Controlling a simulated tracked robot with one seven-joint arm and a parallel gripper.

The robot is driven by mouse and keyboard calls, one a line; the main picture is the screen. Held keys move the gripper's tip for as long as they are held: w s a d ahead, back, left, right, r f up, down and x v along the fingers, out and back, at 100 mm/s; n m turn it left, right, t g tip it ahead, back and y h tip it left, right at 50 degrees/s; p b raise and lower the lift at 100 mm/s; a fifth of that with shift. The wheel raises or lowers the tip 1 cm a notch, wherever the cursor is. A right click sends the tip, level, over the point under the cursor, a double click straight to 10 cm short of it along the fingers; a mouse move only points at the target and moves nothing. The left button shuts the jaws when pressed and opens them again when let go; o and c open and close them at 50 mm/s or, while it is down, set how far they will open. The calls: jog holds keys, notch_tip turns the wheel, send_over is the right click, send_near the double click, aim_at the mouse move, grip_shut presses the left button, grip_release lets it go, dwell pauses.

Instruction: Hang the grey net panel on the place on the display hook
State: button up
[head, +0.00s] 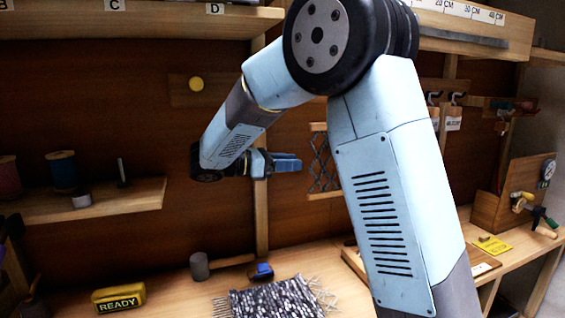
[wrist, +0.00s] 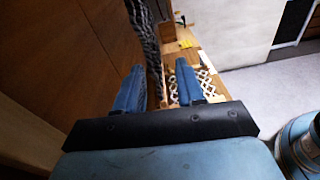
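A dark grey diamond-mesh net panel (head: 322,165) with wooden bars at top and bottom hangs upright by the back wall in the head view, its right side hidden by my arm. My gripper (head: 287,162) is just left of it, pointing right. In the wrist view, my gripper (wrist: 160,90) has its two blue fingers apart and nothing visibly clamped between them. A grey speckled strip (wrist: 148,45) runs past the left finger, probably the panel seen nearly edge-on.
A grey woven piece (head: 275,300) lies on the bench, with a READY box (head: 119,298) and grey cylinder (head: 199,266) to its left. A shelf with spools (head: 62,172) is at left. Tagged hooks (head: 455,98) are at right. Wall space around the knob is clear.

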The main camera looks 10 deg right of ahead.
jog(key=w+d, duration=0.4)
jog(key=d, duration=0.6)
jog(key=shift+d+n+t+h, duration=0.4)
grip_shut()
dwell(0.5)
jog(key=c, duration=0.6)
grip_release()
grip_shut()
